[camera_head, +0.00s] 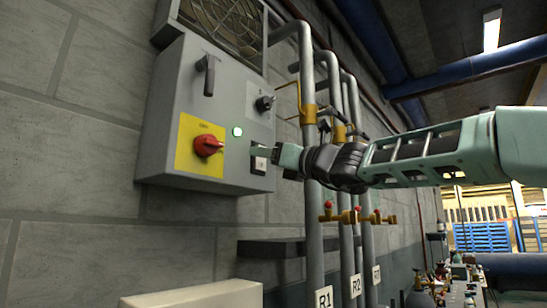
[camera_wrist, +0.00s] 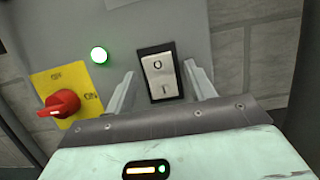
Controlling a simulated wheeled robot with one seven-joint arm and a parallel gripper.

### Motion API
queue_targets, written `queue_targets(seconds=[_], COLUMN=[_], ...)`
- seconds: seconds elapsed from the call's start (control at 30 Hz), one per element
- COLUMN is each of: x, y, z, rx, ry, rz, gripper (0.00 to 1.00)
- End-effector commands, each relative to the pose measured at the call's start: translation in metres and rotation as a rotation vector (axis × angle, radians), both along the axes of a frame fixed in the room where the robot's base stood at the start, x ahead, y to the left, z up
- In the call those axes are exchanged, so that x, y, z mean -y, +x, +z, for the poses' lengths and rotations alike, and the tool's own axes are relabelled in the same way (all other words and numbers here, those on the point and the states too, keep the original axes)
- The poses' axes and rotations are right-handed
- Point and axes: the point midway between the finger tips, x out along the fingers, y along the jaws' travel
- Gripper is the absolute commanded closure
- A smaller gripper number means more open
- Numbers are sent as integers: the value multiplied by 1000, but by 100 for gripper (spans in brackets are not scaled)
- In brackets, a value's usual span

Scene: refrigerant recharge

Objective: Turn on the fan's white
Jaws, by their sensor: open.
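The fan's control box (camera_head: 160,120) is a grey panel on the wall, below the fan grille (camera_head: 228,22). A white rocker switch in a black frame (camera_head: 259,163) sits at its lower right. In the wrist view the white switch (camera_wrist: 162,78) shows an O on its upper half and a mark like an I below. My gripper (camera_head: 277,156) is at the panel's right side, close to the switch. In the wrist view my gripper (camera_wrist: 160,70) is open and empty, with one finger on each side of the switch. I cannot tell whether the fingers touch the panel.
A red rotary knob (camera_head: 208,146) on a yellow plate, a lit green lamp (camera_head: 238,132), a black lever (camera_head: 206,75) and a black knob (camera_head: 265,103) are also on the panel. Vertical grey pipes (camera_head: 312,220) with brass valves stand just right of it.

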Motion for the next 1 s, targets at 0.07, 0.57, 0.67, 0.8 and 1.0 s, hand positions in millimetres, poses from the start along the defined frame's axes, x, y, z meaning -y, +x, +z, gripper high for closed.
queue_targets(seconds=[0.07,0.57,0.67,0.8,1.0], x=[2,76,93,112,128], y=[-1,-58,-72,-87,-100], z=[-2,-34,-40,-46,-51], rx=[1,3,3,2,1], ry=[0,-3,-3,-1,0], rz=[-1,-7,-7,-4,-1], gripper=[45,45,45,45,45])
